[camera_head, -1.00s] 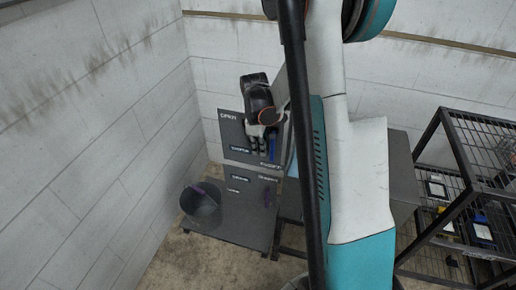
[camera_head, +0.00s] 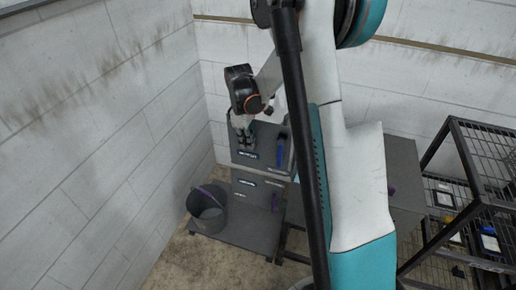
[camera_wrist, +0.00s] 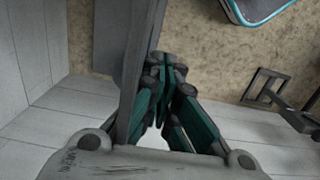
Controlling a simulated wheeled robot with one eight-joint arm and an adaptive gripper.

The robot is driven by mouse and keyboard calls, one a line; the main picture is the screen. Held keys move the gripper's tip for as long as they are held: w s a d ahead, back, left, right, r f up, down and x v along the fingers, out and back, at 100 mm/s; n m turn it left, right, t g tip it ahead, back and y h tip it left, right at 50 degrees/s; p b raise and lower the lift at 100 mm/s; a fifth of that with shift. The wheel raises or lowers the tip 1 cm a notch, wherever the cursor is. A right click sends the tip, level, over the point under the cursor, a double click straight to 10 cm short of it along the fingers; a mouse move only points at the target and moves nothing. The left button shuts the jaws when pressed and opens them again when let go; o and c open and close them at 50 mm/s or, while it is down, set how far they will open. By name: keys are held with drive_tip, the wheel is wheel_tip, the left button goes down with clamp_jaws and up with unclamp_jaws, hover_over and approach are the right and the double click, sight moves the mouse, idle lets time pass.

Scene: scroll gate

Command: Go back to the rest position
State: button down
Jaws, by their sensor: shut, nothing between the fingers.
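My gripper (camera_head: 245,138) is in the middle of the head view, hanging below the dark wrist. It is in front of or above the upper part of a grey labelled cabinet (camera_head: 262,158); I cannot tell whether it touches it. In the wrist view, the teal and grey fingers of my gripper (camera_wrist: 165,62) come together at their tips with nothing between them. My own arm hides part of the cabinet's right side.
A dark bucket (camera_head: 208,222) with a purple handle stands at the cabinet's lower left, on a dark base plate (camera_head: 247,236). A black wire rack (camera_head: 466,160) stands at the right. A pale block wall (camera_head: 100,130) is close on the left.

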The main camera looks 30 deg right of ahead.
drive_tip(key=w+a+r, duration=0.1)
drive_tip(key=w+a+r+p, duration=0.1)
drive_tip(key=r, duration=0.1)
drive_tip(key=shift+w+a+r, duration=0.1)
drive_tip(key=shift+w+r, duration=0.2)
drive_tip(key=shift+w, duration=0.1)
drive_tip(key=s+a+r+m+t, duration=0.2)
drive_tip(key=s+a+r, duration=0.2)
drive_tip(key=s+r, duration=0.25)
drive_tip(key=s+a+r+m+t, duration=0.2)
drive_tip(key=s+a+r, duration=0.25)
drive_tip(key=r, duration=0.35)
drive_tip(key=s+a+m+t, duration=0.1)
drive_tip(key=s+a+t, duration=0.1)
drive_tip(key=s, duration=0.5)
drive_tip(key=s+a+r+m+t, duration=0.1)
drive_tip(key=s+a+m, duration=0.1)
drive_tip(key=s, duration=0.5)
drive_tip(key=shift+s+a+r+m+t, duration=0.25)
drive_tip(key=shift+s+a+m+t, duration=0.05)
drive_tip(key=shift+a+t, duration=0.1)
drive_tip(key=shift+d, duration=0.1)
